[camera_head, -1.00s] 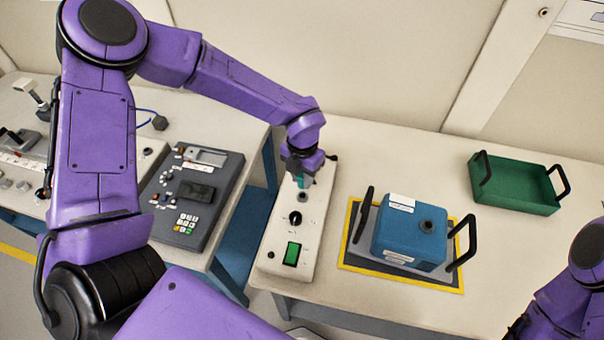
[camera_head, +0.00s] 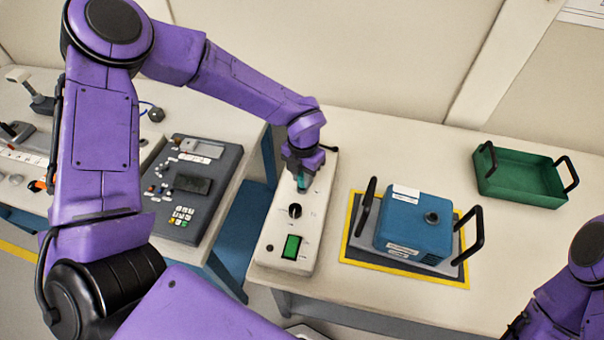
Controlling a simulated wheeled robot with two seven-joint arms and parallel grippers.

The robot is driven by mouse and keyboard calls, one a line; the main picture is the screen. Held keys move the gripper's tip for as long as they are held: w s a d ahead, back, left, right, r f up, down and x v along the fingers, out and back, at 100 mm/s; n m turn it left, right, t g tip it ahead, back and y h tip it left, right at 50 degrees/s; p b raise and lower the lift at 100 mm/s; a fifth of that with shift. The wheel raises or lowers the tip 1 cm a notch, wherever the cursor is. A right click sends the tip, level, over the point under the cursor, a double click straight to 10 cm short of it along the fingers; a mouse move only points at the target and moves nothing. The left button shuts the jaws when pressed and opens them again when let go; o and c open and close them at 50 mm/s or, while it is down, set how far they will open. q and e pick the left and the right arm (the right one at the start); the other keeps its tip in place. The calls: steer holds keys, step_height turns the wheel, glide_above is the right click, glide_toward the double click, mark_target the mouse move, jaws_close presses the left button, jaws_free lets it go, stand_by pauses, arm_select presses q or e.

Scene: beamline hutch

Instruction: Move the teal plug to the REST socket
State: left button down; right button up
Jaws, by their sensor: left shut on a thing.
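The teal plug (camera_head: 302,184) is held in my left gripper (camera_head: 301,177) over the far half of the white control box. The gripper is shut on the plug and points down. The plug's lower end covers the place of a dark socket just behind the black knob. I cannot tell whether the plug is seated in it or just above it. Socket labels are too small to read, so I cannot tell which one is REST. My right gripper is out of view; only part of my right arm shows at the lower right.
The white control box (camera_head: 270,232) carries a black knob (camera_head: 295,210) and a green switch (camera_head: 291,247). A blue case (camera_head: 414,228) with black handles stands to its right on a yellow-edged mat. A green tray (camera_head: 520,180) lies farther right. A grey keypad unit (camera_head: 196,192) sits left.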

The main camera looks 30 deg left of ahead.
arm_select(q)
steer(key=shift+f+b, duration=0.45)
steer(key=shift+f, duration=0.1)
stand_by(0.6)
steer(key=c, duration=0.8)
jaws_free()
